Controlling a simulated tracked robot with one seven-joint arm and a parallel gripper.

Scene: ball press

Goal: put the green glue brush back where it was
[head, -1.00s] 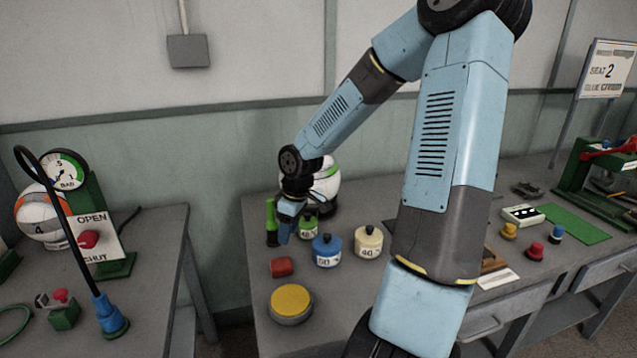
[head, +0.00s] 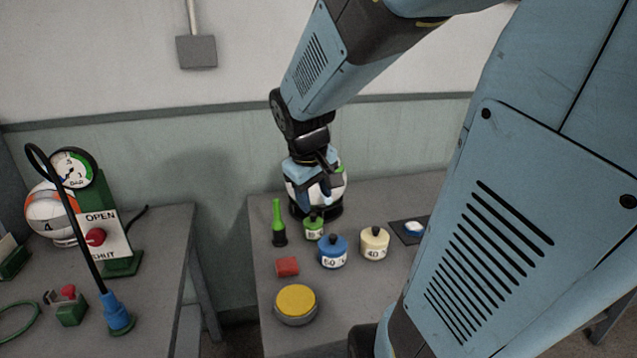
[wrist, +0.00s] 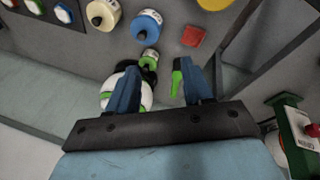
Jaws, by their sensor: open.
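The green glue brush (head: 277,212) stands upright at the left of the back table, its lower part dark; I cannot tell whether that part is a holder. It also shows in the wrist view (wrist: 177,84), near the inner side of the right finger. My gripper (head: 318,194) is open and empty, raised to the right of the brush in front of the white and black ball (head: 301,187). In the wrist view my gripper (wrist: 160,68) shows its two blue fingers spread apart. A green-capped glue pot (head: 313,231) stands just right of the brush.
A blue pot (head: 333,252), a cream pot (head: 374,244), a red block (head: 287,267) and a yellow-topped round tin (head: 295,304) stand nearby. A left table holds a gauge stand (head: 109,225) and a blue-based hose (head: 116,315). A gap separates the tables.

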